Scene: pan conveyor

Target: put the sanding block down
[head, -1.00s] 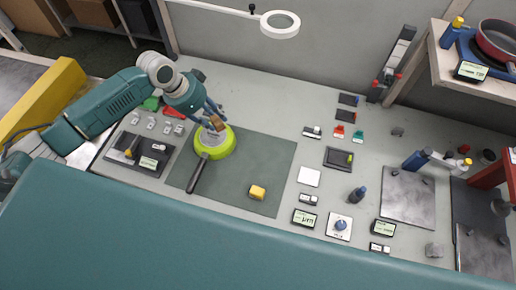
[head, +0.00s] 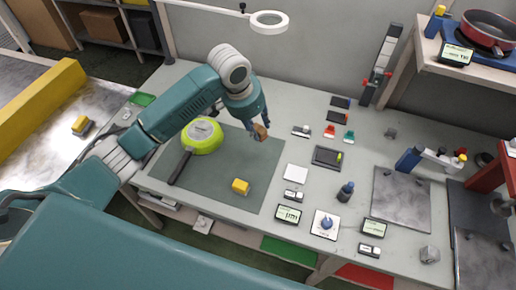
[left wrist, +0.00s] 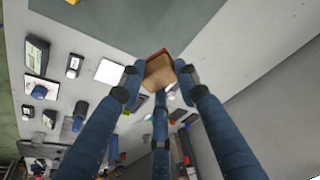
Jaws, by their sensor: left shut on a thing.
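The sanding block (head: 261,131), a small tan-brown block, is held in my left gripper (head: 257,124) in the head view. The gripper is above the right part of the dark green mat (head: 262,162), near its back right corner. In the left wrist view the block (left wrist: 158,73) shows tan with a reddish edge, pinched between the blue fingers of the left gripper (left wrist: 158,80). It looks clear of the bench. The lime-green pan (head: 203,138) lies on the mat to the left with its dark handle toward the front. My right gripper is not in view.
A yellow block (head: 240,187) lies on the mat's front part. A white square (head: 296,173), a dark tray (head: 327,156) and small labelled displays stand right of the mat. A ring lamp (head: 269,22) hangs behind. Bare bench lies behind the gripper.

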